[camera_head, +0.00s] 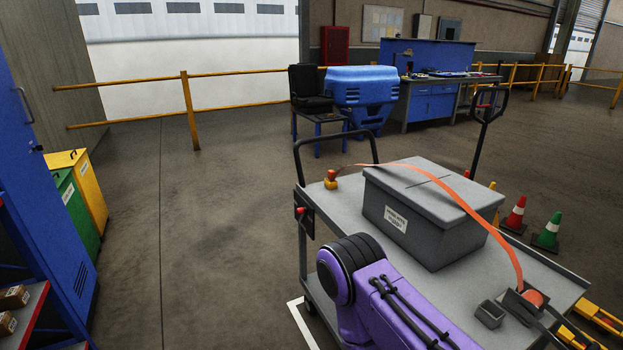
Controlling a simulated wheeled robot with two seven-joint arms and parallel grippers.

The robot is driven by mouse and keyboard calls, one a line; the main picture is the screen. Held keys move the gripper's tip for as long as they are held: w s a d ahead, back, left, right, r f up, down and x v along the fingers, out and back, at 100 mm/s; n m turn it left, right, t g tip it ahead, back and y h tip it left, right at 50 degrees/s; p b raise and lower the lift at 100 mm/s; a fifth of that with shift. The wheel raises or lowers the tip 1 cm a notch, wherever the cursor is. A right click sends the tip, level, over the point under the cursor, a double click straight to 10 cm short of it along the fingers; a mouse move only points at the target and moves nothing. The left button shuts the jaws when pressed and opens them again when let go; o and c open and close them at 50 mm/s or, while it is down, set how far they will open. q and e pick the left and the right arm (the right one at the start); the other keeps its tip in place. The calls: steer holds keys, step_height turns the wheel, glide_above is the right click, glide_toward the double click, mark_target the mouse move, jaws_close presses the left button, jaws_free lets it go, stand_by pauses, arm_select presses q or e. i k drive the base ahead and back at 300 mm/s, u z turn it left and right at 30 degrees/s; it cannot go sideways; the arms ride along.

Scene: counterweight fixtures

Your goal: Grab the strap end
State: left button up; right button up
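An orange strap (486,218) runs in an arc from a dark holder with an orange reel (532,298) at the cart's right end. It passes over a grey lidded box (430,212) with a white label. The strap's thin free end (364,165) points left just beyond the box's back left corner; I cannot tell if it touches anything. The box stands on a grey cart (340,218). A purple arm link of mine with a black joint crosses in front of the cart.
A small orange-and-yellow item (330,181) stands on the cart near its black handle (297,165). Traffic cones (548,232) stand behind the cart. Blue shelving (50,220) is at left; the floor between is clear.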

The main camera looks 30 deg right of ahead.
mark_target(330, 173)
steer(key=i, duration=2.25)
steer(key=z, duration=2.85)
